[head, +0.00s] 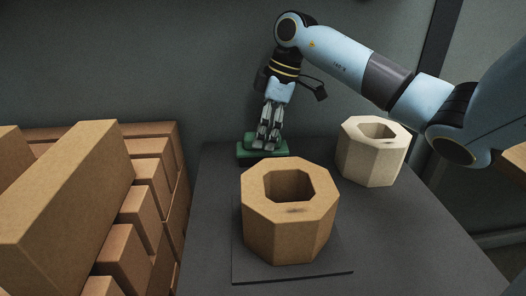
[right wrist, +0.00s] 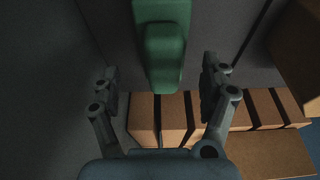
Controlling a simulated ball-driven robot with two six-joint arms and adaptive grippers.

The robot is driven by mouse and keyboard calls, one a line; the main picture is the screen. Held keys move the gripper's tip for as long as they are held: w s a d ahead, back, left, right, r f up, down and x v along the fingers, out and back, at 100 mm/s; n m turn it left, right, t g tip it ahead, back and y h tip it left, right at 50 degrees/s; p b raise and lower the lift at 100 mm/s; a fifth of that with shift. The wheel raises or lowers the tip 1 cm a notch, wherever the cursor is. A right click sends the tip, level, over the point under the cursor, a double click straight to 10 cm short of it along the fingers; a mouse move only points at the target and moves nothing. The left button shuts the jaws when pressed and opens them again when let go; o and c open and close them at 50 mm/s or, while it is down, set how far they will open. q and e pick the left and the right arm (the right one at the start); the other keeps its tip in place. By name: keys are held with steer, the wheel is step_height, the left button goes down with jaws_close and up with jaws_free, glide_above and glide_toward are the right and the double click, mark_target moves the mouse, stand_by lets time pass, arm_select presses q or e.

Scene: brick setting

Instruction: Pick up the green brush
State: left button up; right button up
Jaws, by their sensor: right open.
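The green brush (head: 248,150) lies on the dark grey table (head: 400,245) near its far left edge. My right gripper (head: 268,146) points down at the brush in the head view and covers part of it. In the right wrist view the green brush (right wrist: 163,50) extends from the top edge toward the space between the fingers. My right gripper (right wrist: 160,85) is open, with one finger on each side of the brush's near end. I cannot tell whether a finger touches it. My left gripper is not in view.
A tan octagonal hollow block (head: 290,225) stands on a thin dark plate (head: 265,275) in front of the brush. A paler one (head: 365,165) stands to the right. Stacked brown bricks (head: 150,215) fill the left. A grey wall (head: 150,60) is behind.

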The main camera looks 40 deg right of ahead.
mark_target(257, 150)
steer(key=x, duration=0.2)
steer(key=b+x, duration=0.1)
steer(key=x, duration=0.1)
steer(key=shift+s+a+f, duration=0.1)
steer(key=shift+s+f, duration=0.1)
steer(key=shift+f, duration=0.1)
steer(key=shift+w+a+f, duration=0.1)
steer(key=shift+w+f, duration=0.05)
steer(key=shift+f, duration=0.25)
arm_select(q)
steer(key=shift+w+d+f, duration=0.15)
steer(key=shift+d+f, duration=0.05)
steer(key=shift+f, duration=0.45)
arm_select(e)
steer(key=shift+r, duration=0.1)
steer(key=shift+c, duration=0.4)
steer(key=c, duration=1.3)
step_height(257, 150, up, 10)
steer(key=shift+r+p, duration=0.1)
steer(key=shift+p, duration=0.9)
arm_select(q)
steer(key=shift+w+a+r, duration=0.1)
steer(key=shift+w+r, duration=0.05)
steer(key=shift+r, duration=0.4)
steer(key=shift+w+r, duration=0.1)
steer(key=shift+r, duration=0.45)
